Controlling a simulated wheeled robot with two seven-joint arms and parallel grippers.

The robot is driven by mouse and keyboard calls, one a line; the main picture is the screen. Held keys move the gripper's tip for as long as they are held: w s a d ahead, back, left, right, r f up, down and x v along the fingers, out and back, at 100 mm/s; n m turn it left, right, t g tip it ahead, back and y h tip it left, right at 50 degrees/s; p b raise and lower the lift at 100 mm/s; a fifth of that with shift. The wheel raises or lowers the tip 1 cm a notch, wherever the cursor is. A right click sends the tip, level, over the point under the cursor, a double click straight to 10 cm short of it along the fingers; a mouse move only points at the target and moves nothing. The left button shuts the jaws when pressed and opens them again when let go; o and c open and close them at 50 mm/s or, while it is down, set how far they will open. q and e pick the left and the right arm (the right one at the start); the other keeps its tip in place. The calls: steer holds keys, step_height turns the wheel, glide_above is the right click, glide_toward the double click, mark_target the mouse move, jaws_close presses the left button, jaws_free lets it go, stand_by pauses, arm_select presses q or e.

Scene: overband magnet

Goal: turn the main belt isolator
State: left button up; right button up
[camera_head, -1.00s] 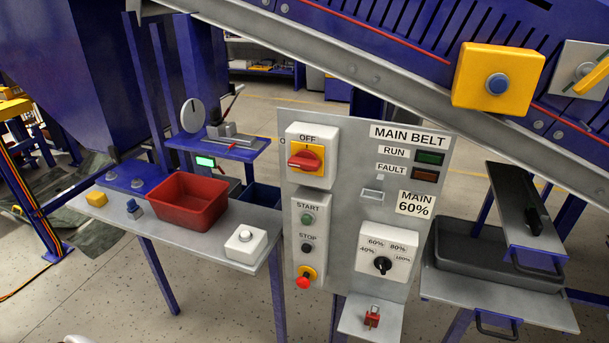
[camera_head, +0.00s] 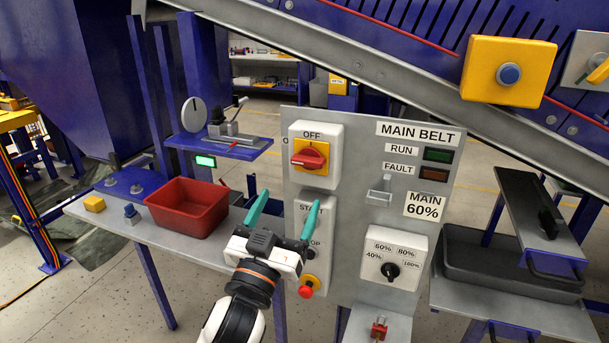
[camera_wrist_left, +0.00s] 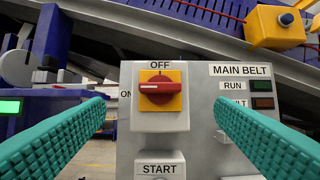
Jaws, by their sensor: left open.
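The main belt isolator is a red rotary handle (camera_head: 310,158) on a yellow plate in a white box, at the upper left of the grey MAIN BELT panel (camera_head: 360,133). OFF is printed above it, and the handle lies roughly horizontal. In the left wrist view the isolator handle (camera_wrist_left: 158,89) sits centred between the teal fingers, some way ahead of them. My left gripper (camera_head: 283,212) is open and empty, in front of the START/STOP box and below the isolator, with fingers pointing up. It hides part of the START and STOP buttons. My right gripper is not in view.
A red emergency stop (camera_head: 305,291) is just below my left gripper. A speed selector (camera_head: 390,270) is to the right. A red bin (camera_head: 188,207) stands on the bench at left. A sloping conveyor frame (camera_head: 370,75) passes above the panel.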

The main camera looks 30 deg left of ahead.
mark_target(306, 166)
arm_select(q)
steer(key=b+x, duration=0.1)
steer(key=x, duration=0.7)
steer(key=shift+w+a+r, duration=0.1)
steer(key=shift+w, duration=0.05)
steer(key=shift+w+a+r, duration=0.15)
steer(key=shift+w, duration=0.45)
steer(key=shift+c, duration=0.6)
steer(key=c, duration=0.9)
